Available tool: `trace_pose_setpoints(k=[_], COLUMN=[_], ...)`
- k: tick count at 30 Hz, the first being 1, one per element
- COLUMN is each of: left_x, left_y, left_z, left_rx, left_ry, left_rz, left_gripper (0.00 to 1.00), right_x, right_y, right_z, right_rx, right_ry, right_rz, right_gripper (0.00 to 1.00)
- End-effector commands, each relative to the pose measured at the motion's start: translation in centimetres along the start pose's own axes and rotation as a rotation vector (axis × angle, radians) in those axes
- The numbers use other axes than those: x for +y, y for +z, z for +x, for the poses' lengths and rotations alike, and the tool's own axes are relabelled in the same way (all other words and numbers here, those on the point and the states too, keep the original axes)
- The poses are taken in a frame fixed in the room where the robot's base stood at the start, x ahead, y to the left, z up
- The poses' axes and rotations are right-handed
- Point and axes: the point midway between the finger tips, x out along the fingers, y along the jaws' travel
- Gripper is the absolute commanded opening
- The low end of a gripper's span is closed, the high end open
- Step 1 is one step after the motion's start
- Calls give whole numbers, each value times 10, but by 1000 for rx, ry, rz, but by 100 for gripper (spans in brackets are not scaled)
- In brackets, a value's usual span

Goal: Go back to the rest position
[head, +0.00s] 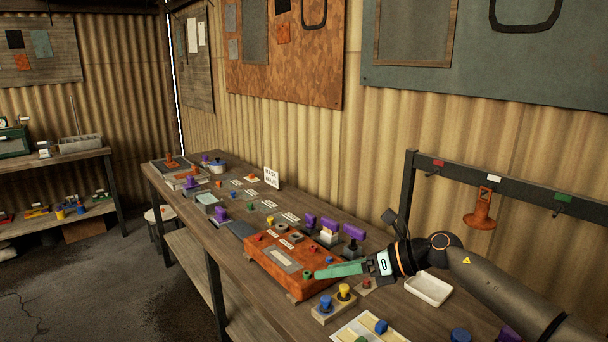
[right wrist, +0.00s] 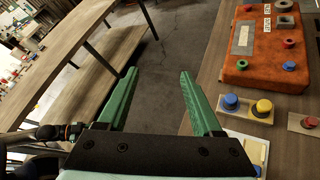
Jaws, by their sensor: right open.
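My right gripper (head: 342,270) reaches in from the right in the head view, over the front part of the workbench (head: 256,262). In the right wrist view its two green fingers (right wrist: 158,100) are spread apart with nothing between them, and the floor and bench edge show beyond. The gripper is close to an orange box (head: 285,286) with knobs and plugs on top; I cannot tell whether it touches it. My left gripper is not in view.
A wooden block with blue and yellow knobs (head: 334,304) and a white tray (head: 428,289) stand near the gripper. A dark rack (head: 470,177) with a hanging orange piece (head: 481,210) stands at the right. Several small items line the bench. Floor is clear at the left.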

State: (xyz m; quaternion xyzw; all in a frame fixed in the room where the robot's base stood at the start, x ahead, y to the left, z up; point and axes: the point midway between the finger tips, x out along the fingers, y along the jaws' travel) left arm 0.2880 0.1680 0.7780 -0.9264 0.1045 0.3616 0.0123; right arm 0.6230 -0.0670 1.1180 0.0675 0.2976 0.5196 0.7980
Motion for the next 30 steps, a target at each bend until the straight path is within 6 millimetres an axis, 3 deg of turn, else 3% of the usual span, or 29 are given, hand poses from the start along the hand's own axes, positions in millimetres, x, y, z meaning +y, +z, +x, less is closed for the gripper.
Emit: trace_pose_setpoints(k=[1,3,6,10,14,17,23,27,30], left_x=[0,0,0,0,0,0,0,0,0], left_y=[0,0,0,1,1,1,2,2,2], left_z=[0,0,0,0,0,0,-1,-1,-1], left_rx=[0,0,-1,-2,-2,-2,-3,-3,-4], left_ry=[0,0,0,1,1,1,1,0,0], left_rz=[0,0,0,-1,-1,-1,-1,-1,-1], left_gripper=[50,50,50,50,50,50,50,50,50], right_x=[18,38,56,60,45,29,9,24,44], right_y=[-2,3,8,6,-17,-53,-165,-256,-306], right_z=[22,39,49,41,20,0,-43,-73,-90], right_rx=[-101,-247,-448,-692,-911,-1059,-1301,-1421,-1470], right_ry=[53,103,159,194,182,136,-54,-262,-411], right_rz=[81,208,424,755,1124,1421,2019,2396,2587], right_gripper=[67,67,67,67,67,67,67,67,67])
